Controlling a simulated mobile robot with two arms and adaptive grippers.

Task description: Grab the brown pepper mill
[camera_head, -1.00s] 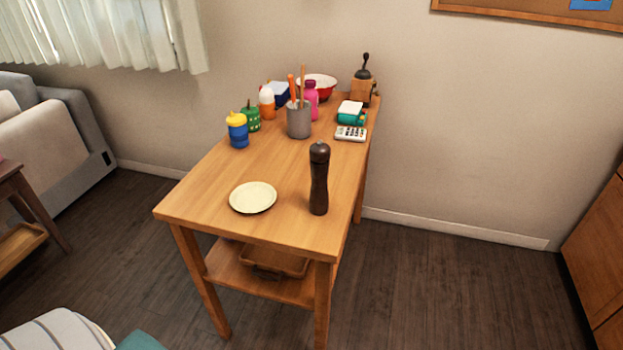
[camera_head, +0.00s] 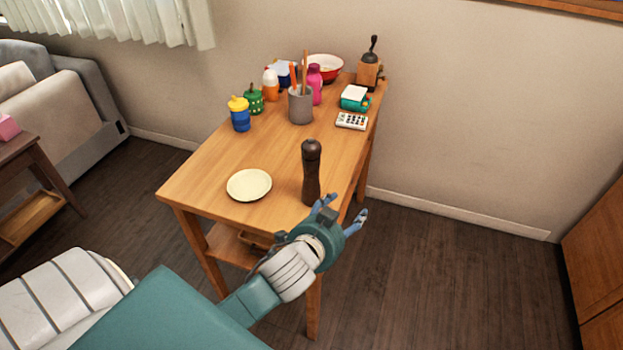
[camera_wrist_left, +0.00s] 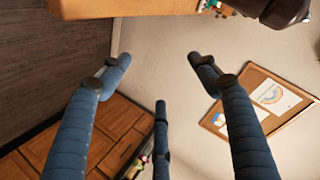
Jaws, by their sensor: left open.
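The brown pepper mill (camera_head: 311,172) stands upright near the front right corner of the wooden table (camera_head: 215,165). My left gripper (camera_head: 345,212) is open and empty at the table's front right edge, just right of and nearer than the mill's base. One finger overlaps the table edge near the mill in the picture; I cannot tell if it touches. In the left wrist view, the open fingers (camera_wrist_left: 155,85) have nothing between them. The mill shows there as a dark brown shape (camera_wrist_left: 284,10) at the top right, outside the fingers. My right gripper is not in view.
A cream plate (camera_head: 249,185) lies left of the mill. Behind are a grey utensil holder (camera_head: 300,105), a pink bottle (camera_head: 315,85), a calculator (camera_head: 351,121), a coffee grinder (camera_head: 369,70) and several small containers. The wall is behind; floor is clear on the right.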

